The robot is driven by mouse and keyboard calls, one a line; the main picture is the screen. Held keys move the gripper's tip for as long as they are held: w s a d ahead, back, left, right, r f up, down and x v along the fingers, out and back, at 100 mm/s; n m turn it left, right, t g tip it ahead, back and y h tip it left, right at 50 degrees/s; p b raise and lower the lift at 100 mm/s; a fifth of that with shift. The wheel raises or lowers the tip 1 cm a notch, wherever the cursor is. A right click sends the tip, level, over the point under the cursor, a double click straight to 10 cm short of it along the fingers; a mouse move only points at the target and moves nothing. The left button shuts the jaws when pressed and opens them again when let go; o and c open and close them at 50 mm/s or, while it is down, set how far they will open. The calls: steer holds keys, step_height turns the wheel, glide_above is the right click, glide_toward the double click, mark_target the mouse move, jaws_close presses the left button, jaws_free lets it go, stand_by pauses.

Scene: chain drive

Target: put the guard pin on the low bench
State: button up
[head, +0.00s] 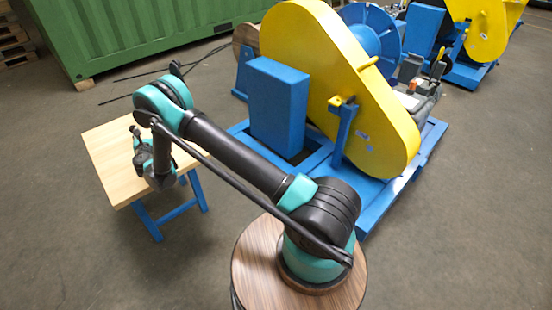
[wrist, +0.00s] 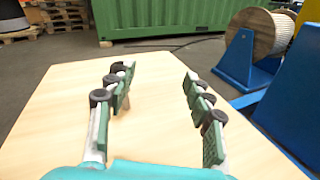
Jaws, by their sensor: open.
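The low bench (head: 108,150) has a pale wooden top on blue legs, left of the machine; its top also fills much of the wrist view (wrist: 150,85). My gripper (head: 138,138) is over the bench. In the wrist view my gripper (wrist: 158,90) is open, its two fingers wide apart with bare bench top between them. A small brownish bit (wrist: 126,103) shows beside the left finger, mostly hidden; I cannot tell what it is. I cannot make out the guard pin for sure. The yellow guard (head: 335,85) has a small yellow fitting (head: 343,101) at a blue post.
The blue machine frame (head: 315,165) with a blue box (head: 278,105) stands right of the bench. A green container (head: 150,30) is behind. A wooden reel (wrist: 262,32) on a blue stand is at the right of the wrist view. Open floor lies in front of the bench.

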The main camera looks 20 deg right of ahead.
steer(key=w+d+r+m+g+h, duration=0.25)
steer(key=d+r+m, duration=0.5)
steer(key=d, duration=0.55)
steer(key=s+d+r+m+g+h, duration=0.1)
steer(key=s+d+r+m+g, duration=0.2)
steer(key=d, duration=0.6)
steer(key=s+d+r+m+h, duration=0.1)
steer(key=s+d+r+m, duration=0.3)
steer(key=d, duration=0.4)
steer(key=s+d+r+m+g+h, duration=0.15)
steer(key=s+d+m, duration=0.3)
steer(key=d, duration=0.45)
steer(key=s+d+r+m+g, duration=0.1)
steer(key=s+d+m+g, duration=0.1)
steer(key=s+d+m, duration=0.5)
steer(key=s+d+f+m+g+y, duration=0.2)
steer(key=s+m, duration=0.2)
steer(key=s, duration=1.1)
steer(key=s+d+f+m+g+y, duration=0.2)
steer(key=s+m, duration=0.3)
steer(key=s, duration=1)
steer(key=shift+d+f, duration=0.35)
steer(key=shift+d, duration=0.35)
